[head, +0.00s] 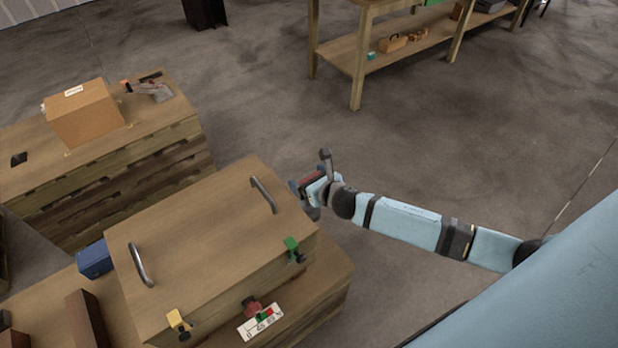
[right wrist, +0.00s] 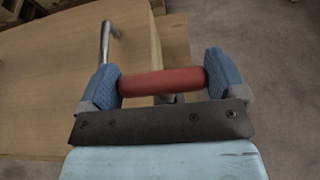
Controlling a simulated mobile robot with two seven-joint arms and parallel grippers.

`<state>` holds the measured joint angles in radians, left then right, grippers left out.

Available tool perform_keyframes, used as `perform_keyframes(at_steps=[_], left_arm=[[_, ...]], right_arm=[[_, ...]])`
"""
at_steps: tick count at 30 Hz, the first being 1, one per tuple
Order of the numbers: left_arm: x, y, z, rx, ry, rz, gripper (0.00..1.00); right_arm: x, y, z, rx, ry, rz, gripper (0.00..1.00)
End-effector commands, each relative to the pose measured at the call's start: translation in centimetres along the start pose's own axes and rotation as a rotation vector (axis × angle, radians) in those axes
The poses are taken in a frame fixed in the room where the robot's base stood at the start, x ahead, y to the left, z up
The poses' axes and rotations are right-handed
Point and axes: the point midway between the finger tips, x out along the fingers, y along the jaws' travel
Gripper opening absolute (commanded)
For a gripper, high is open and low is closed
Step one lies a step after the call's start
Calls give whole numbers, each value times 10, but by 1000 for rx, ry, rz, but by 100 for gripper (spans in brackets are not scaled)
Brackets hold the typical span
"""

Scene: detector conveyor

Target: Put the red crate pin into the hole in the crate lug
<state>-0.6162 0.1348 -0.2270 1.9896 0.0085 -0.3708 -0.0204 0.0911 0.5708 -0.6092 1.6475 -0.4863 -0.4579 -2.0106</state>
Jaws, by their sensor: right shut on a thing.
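My right gripper (head: 304,188) is at the far right end of a large wooden crate (head: 200,235), beside its edge. In the right wrist view, its two blue fingers (right wrist: 163,84) are shut on the red crate pin (right wrist: 160,82), which lies crosswise between them. A small grey metal part shows just below the pin; I cannot tell whether it is the pin's shank or the lug. The hole in the lug is not visible. The crate's wooden top also shows in the right wrist view (right wrist: 60,75). My left gripper is not in view.
The crate has two metal handles (head: 263,195) on top. A blue box (head: 95,259) stands left. Open floor lies right of the crate.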

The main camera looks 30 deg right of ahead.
Motion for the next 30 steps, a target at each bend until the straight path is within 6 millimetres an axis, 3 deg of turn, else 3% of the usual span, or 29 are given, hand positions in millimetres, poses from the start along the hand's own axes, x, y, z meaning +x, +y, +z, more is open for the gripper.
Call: perform_keyframes(at_steps=[30], left_arm=[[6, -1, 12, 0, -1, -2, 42]], right_arm=[[7, 0, -17, -1, 0, 0, 65]])
